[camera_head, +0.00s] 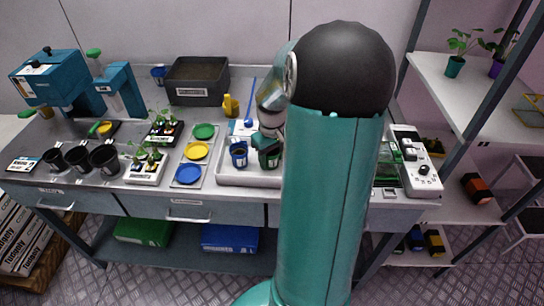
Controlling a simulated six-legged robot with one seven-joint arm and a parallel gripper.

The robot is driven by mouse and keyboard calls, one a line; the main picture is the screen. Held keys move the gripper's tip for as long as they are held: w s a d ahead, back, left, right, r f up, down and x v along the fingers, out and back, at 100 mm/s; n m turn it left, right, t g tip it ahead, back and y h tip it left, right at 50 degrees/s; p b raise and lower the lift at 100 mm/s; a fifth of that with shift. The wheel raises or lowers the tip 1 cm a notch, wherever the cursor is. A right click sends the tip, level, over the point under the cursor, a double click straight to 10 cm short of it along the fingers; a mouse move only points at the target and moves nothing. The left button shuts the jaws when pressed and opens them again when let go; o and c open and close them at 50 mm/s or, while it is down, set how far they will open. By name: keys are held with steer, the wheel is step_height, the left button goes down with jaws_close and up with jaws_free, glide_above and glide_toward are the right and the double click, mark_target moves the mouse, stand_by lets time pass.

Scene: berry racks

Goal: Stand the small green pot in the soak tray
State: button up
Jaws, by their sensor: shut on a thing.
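The white soak tray (248,180) lies on the bench, partly hidden behind my arm. A small blue pot (238,155) stands in its left part. The small dark green pot (269,158) is just right of the blue pot, over or in the tray. My gripper (266,141) is at the green pot's top, shut on it. The pot looks about upright. I cannot tell whether its base touches the tray floor.
Left of the tray is a strip with green, yellow and blue discs (197,151). A yellow bottle (230,106) and a dark bin (196,82) stand behind. Black pots (104,159) stand at left. A white device (417,160) is right of my arm.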

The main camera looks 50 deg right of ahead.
steer(key=shift+f, duration=0.15)
steer(key=o, duration=1)
steer(key=shift+c, duration=0.2)
step_height(320, 180, up, 12)
steer(key=a+r+n+t+h, duration=0.1)
steer(key=a+r, duration=0.2)
steer(key=a, duration=0.4)
steer(key=a+r+t, duration=0.1)
steer(key=a+r, duration=0.1)
steer(key=a, duration=0.6)
steer(key=s+a+t, duration=0.1)
steer(key=s+a, duration=0.2)
steer(key=a, duration=0.5)
steer(key=s+a+r+n+t+y, duration=0.1)
steer(key=s+a+t, duration=0.1)
steer(key=s+a, duration=0.2)
steer(key=a, duration=0.3)
steer(key=shift+s+a+r+t, duration=0.15)
steer(key=shift+s+a+t, duration=0.15)
steer(key=shift+a, duration=0.1)
